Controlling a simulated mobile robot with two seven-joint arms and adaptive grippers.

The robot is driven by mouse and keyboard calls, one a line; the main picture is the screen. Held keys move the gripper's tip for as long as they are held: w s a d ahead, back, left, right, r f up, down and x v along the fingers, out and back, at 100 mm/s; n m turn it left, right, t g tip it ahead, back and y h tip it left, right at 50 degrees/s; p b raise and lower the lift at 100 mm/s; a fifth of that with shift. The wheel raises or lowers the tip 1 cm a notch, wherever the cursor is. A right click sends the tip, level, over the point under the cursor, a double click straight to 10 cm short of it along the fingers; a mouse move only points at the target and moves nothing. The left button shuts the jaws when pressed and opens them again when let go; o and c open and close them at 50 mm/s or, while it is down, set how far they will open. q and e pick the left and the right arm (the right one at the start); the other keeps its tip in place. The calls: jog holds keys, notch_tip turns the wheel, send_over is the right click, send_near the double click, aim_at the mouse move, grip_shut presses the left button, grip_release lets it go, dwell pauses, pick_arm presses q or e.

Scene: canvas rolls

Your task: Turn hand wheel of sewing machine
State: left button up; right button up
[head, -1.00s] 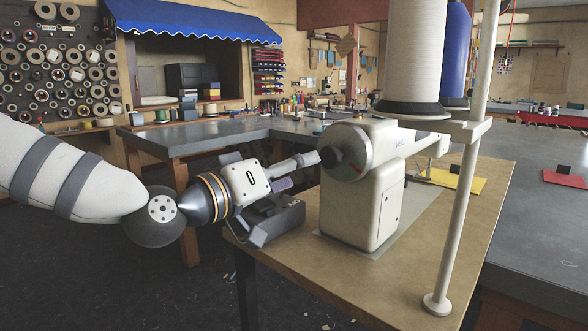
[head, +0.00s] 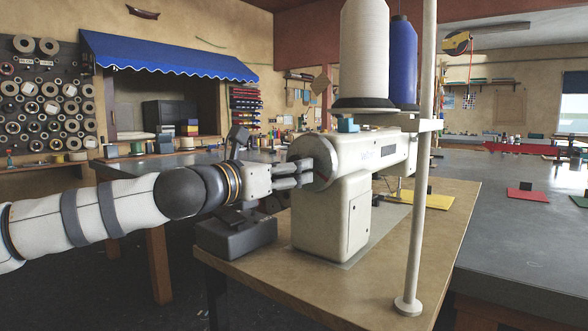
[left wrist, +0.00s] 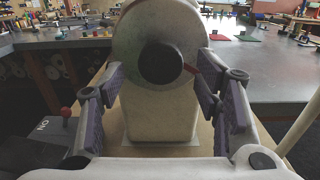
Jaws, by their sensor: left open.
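The cream sewing machine (head: 335,217) stands on a wooden table. Its round hand wheel (head: 318,163) is on the left end of the machine. In the left wrist view the hand wheel (left wrist: 132,50) is face on, with a dark round hub (left wrist: 160,63) and a red mark (left wrist: 191,69) to the right of the hub. My left gripper (head: 300,170) is at the wheel's face. My right gripper is not in view.
A thread stand with a white post (head: 421,200) and white (head: 364,50) and blue (head: 403,60) cones stands by the machine. A dark box (head: 235,236) sits on the table below my left gripper; a red knob (left wrist: 66,112) shows in the wrist view. Yellow fabric (head: 430,200) lies behind.

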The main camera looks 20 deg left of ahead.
pick_arm(q)
jog(key=shift+x, duration=1.25)
jog(key=c, duration=1.2)
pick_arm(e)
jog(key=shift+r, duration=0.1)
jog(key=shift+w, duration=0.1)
pick_arm(q)
jog(key=shift+a+r+m+p, duration=0.15)
jog(key=shift+m+p, duration=0.75)
jog(key=shift+m, duration=6.5)
jog(key=shift+d+r+m+p, duration=0.15)
jog(key=shift+m+p, duration=0.75)
jog(key=shift+m, duration=6.5)
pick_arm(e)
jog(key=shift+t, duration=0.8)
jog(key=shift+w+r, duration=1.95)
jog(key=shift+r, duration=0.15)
pick_arm(q)
jog(key=shift+a, duration=0.1)
